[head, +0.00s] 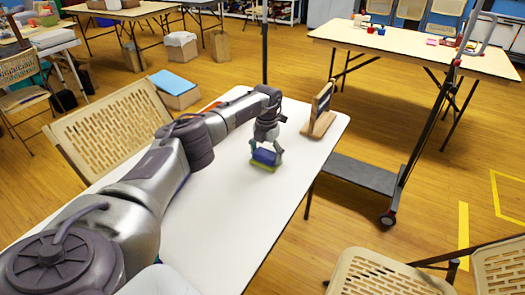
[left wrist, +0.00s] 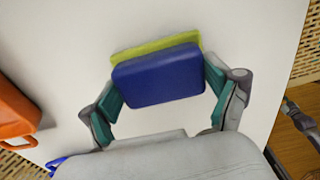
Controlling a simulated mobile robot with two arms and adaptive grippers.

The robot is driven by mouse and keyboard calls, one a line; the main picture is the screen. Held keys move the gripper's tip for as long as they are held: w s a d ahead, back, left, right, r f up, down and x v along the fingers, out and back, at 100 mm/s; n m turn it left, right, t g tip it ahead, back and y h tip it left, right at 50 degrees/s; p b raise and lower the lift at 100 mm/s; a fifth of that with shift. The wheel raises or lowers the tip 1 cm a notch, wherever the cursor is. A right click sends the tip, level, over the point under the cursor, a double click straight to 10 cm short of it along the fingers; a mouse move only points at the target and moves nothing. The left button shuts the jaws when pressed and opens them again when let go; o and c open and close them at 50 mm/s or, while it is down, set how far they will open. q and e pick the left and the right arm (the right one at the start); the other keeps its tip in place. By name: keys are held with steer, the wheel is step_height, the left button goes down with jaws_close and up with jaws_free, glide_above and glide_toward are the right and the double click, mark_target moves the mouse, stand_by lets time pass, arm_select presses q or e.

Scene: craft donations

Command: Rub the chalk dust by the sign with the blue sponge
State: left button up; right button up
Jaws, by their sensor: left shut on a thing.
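The blue sponge (head: 264,157) has a yellow-green layer on its underside. It is in my left gripper (head: 266,151), at or just above the white table (head: 215,215). In the left wrist view the sponge (left wrist: 158,76) sits between the two teal finger pads, and my left gripper (left wrist: 162,92) is shut on it. The sign (head: 320,112), a dark board on a wooden stand, stands upright near the table's far right corner, to the right of the sponge and apart from it. I cannot make out any chalk dust.
An orange object (left wrist: 14,112) with a handle lies on the table at the left of the left wrist view. A beige folding chair (head: 110,125) stands along the table's left side. A grey platform cart (head: 365,174) is beyond the right edge. The near tabletop is clear.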

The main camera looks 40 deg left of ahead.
mark_target(279, 166)
arm_select(q)
steer(key=shift+d+p, duration=0.45)
steer(key=shift+d, duration=0.25)
steer(key=shift+w+d+f+p, duration=0.1)
steer(key=shift+d+p, duration=0.3)
steer(key=shift+d, duration=0.65)
steer(key=shift+d+p, duration=0.4)
steer(key=shift+d, duration=0.3)
steer(key=shift+w+d+p, duration=0.2)
steer(key=shift+d+p, duration=0.1)
steer(key=shift+d, duration=0.7)
steer(key=shift+w+a+r+p, duration=0.1)
steer(key=shift+r+p, duration=0.5)
steer(key=shift+r, duration=0.15)
steer(key=shift+r+p, duration=1.8)
steer(key=shift+r, duration=0.55)
